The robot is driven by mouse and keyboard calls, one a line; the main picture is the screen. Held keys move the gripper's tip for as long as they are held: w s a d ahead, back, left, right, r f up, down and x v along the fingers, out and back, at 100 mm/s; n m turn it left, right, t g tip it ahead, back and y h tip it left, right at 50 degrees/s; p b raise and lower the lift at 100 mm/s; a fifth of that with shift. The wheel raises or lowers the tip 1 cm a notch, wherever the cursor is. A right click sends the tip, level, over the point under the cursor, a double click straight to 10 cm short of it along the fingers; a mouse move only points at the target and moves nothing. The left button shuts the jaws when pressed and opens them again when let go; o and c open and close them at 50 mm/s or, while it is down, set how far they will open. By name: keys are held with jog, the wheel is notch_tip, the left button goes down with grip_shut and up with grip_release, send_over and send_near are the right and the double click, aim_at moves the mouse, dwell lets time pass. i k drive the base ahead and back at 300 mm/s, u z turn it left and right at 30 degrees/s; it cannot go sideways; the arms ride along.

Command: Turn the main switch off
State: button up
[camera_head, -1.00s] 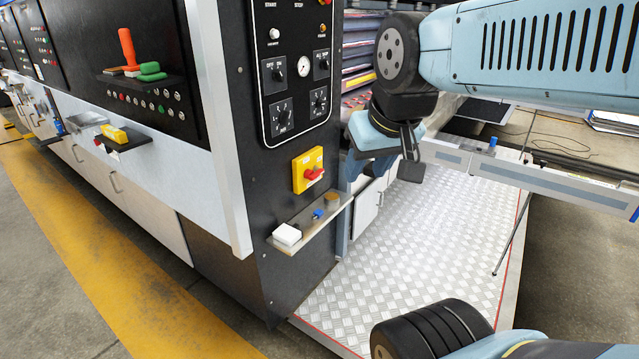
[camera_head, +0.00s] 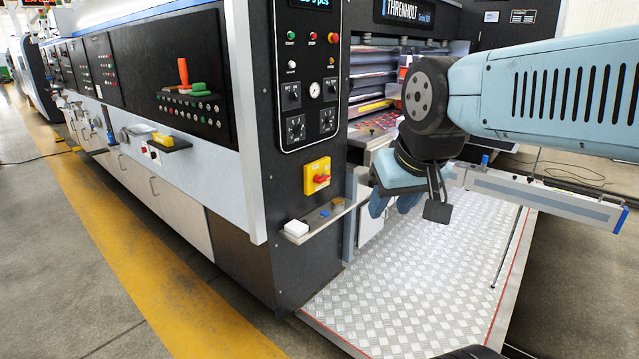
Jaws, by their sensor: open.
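The main switch (camera_head: 317,176) is a yellow plate with a red rotary handle on the black end panel of the machine, below the knobs and gauge. Its red handle looks roughly level; the labels are too small to read. My gripper (camera_head: 390,207) hangs at the end of my arm, to the right of the switch and a little lower in the picture, apart from it. Its pale blue fingers point down and stand open, with nothing seen between them. The switch is in full view.
A small metal shelf (camera_head: 322,217) with a white block (camera_head: 296,228) and small items juts out below the switch. The control panel (camera_head: 308,75) is above it. A silver tread-plate platform (camera_head: 420,255) lies below my gripper. A long rail (camera_head: 540,192) runs at the right.

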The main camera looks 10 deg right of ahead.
aim_at(318, 178)
jog(key=u, duration=0.5)
jog(key=i, duration=1.7)
jog(key=z, duration=0.45)
jog(key=k, duration=0.7)
jog(key=z, duration=0.25)
jog(key=i, duration=0.75)
jog(key=u, duration=0.1)
